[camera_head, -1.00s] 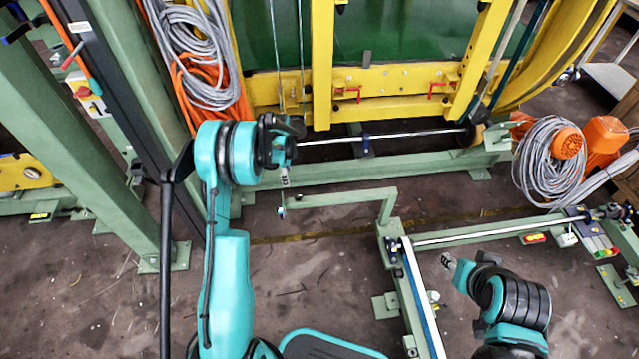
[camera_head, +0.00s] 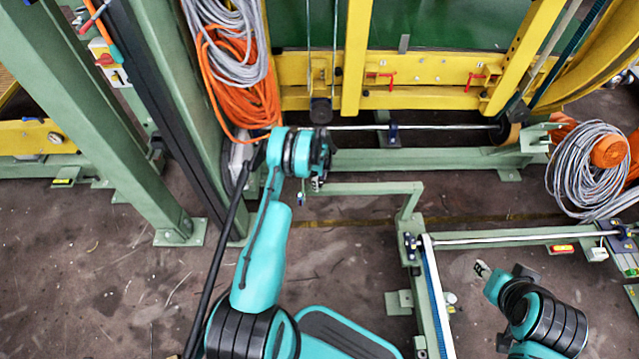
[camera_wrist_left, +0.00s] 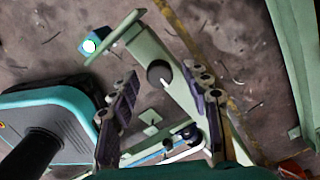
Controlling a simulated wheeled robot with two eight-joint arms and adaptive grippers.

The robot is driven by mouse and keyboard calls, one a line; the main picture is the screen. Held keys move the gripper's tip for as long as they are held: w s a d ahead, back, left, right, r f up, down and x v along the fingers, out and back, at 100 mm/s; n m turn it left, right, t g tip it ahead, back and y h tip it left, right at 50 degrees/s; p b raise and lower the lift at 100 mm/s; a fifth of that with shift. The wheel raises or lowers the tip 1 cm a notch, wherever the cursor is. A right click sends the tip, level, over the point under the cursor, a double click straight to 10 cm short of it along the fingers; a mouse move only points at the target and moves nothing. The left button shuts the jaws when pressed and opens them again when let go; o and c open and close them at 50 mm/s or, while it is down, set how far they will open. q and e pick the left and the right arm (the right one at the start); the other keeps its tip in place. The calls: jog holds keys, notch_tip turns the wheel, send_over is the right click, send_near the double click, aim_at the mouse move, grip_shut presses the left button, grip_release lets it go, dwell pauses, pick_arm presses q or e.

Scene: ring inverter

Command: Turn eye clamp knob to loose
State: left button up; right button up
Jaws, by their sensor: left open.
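A round black knob (camera_wrist_left: 160,73) with a white mark on its face sits on a pale green bar (camera_wrist_left: 176,98) in the left wrist view. The bar also shows in the head view (camera_head: 365,188). My left gripper (camera_wrist_left: 161,78) is open, with one finger on each side of the knob in the picture. I cannot tell whether either finger touches it. In the head view my left wrist hides the knob. My right gripper (camera_head: 482,269) is at the lower right, too small to read.
A green frame post (camera_head: 110,120) stands left of my left arm. Orange and grey cables (camera_head: 235,75) hang behind it. A yellow machine frame (camera_head: 430,98) and a long metal rod (camera_head: 440,127) lie beyond the bar. The floor between the post and my arm is clear.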

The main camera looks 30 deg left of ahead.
pick_arm(q)
jog(key=shift+f, duration=0.15)
grip_shut()
